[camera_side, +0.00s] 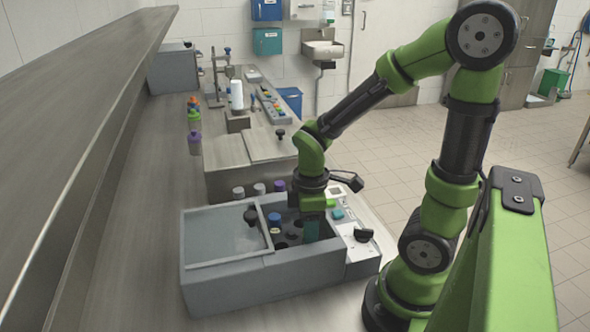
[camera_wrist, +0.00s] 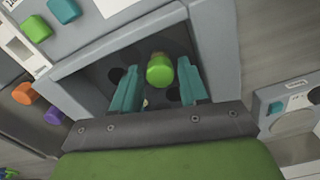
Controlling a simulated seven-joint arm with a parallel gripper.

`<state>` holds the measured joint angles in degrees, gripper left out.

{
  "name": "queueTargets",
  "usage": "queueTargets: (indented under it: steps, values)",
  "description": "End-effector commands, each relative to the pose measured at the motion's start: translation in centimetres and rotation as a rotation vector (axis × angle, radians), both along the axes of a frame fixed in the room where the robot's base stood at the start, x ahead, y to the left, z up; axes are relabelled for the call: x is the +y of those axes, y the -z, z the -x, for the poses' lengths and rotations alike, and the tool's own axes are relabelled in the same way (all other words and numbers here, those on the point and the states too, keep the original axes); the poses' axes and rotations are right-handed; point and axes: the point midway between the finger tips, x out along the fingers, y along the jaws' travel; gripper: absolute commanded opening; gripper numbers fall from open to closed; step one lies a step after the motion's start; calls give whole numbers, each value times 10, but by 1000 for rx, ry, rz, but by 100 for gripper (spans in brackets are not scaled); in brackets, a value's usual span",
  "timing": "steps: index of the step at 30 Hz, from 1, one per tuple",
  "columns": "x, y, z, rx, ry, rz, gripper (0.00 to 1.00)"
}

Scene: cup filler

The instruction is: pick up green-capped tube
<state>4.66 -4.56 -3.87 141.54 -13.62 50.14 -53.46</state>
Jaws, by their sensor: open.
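In the wrist view the green-capped tube (camera_wrist: 160,70) stands in a dark rack with several round holes, inside the grey machine's open well. My gripper (camera_wrist: 158,66) is open, with one teal finger on each side of the green cap and visible gaps between. In the side view my gripper (camera_side: 312,229) points down into the right part of the well of the grey machine (camera_side: 225,285). The green-capped tube is hidden there by my gripper and wrist.
A blue-capped tube (camera_side: 274,219) stands in the well left of my gripper. A lid with a black knob (camera_side: 250,215) covers the machine's left part. Well walls surround my fingers closely. Several capped containers (camera_side: 259,188) stand behind; a control panel (camera_side: 357,240) lies right.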

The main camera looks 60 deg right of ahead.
Motion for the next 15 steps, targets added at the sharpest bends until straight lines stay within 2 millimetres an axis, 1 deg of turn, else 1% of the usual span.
queueTargets:
  steps: [1, 4, 11, 14, 15]
  values:
    - [0, 7, 1, 6, 0, -1, 44]
    - [0, 15, 0, 1, -1, 0, 44]
    - [0, 16, 0, -1, 1, -1, 44]
    - [0, 16, 0, -1, 0, -1, 32]
    - [0, 16, 0, -1, 0, -1, 25]
